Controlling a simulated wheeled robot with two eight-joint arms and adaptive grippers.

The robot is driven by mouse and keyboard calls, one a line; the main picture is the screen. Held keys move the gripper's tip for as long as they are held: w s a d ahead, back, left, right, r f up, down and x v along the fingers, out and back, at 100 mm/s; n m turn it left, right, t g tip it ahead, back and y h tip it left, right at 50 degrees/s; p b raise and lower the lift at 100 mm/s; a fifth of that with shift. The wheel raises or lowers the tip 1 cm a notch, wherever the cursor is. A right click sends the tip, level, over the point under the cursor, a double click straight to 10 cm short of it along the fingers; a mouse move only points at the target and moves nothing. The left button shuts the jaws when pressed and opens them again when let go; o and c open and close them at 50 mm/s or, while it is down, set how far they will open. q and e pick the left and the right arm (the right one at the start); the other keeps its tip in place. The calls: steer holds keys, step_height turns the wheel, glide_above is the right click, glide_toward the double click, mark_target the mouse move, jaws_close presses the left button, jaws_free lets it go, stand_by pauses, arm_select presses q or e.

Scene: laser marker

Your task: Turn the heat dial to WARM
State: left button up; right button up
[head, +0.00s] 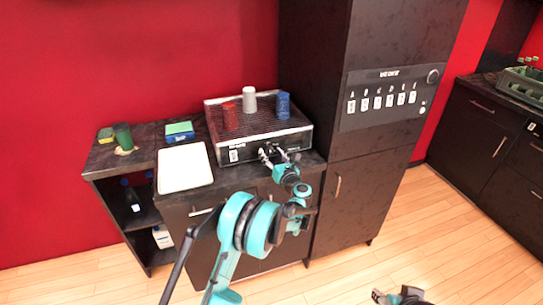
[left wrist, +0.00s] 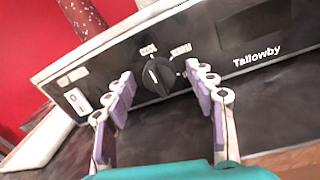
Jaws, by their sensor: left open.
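The black heat dial (left wrist: 158,76) shows on the front panel of the machine in the left wrist view. Two small white labels stand above it, one upper left (left wrist: 148,50) and one upper right (left wrist: 181,48); their lettering is blurred. A pale pointer mark on the dial appears to lean toward the upper left label. My left gripper (left wrist: 165,98) is open, its purple-padded fingers on either side of and in front of the dial, with no clear contact. In the head view it (head: 278,154) is at the machine's front, hiding the dial. My right gripper (head: 398,296) is at the bottom edge.
The machine (head: 262,140) carries a red cup (head: 230,117), a white cup (head: 249,101) and a blue cup (head: 283,105). A white tray (head: 184,167) lies to its left. A tall black cabinet (head: 325,75) stands close on the right.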

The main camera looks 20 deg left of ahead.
arm_select(q)
steer(key=c, duration=1.2)
steer(key=shift+o, duration=0.2)
steer(key=shift+m, duration=0.4)
steer(key=m+b, duration=0.1)
steer(key=m, duration=0.3)
steer(key=shift+f+m+b, duration=0.1)
steer(key=shift+m+b, duration=0.25)
steer(key=shift+m, duration=0.05)
steer(key=m+t+b, duration=0.1)
steer(key=m, duration=0.5)
steer(key=shift+f+m, duration=0.1)
steer(key=shift+m, duration=0.2)
